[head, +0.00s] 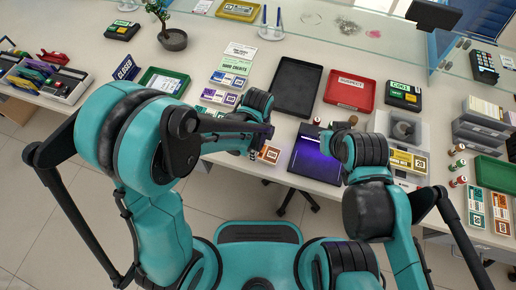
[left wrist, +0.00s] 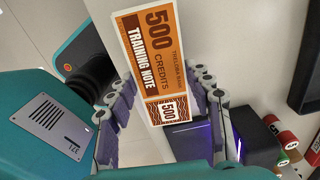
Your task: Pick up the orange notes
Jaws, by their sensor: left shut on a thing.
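An orange bundle of 500-credit training notes (head: 269,154) is at the front edge of the counter. It fills the upper middle of the left wrist view (left wrist: 152,50), its printed face showing. My left gripper (head: 258,142) is shut on these orange notes, with a padded finger on each side of them in the left wrist view (left wrist: 160,105). Whether the notes touch the counter is unclear. My right gripper (head: 338,135) is over the dark purple-lit device (head: 318,158); its fingertips are largely hidden by its own arm.
A black tray (head: 297,88) and red tray (head: 350,90) lie behind the grippers. Purple (head: 219,97) and blue (head: 228,79) note bundles lie left of the black tray. Clear bins (head: 480,125), stamps and a green tray (head: 495,172) crowd the right. A glass screen crosses the back.

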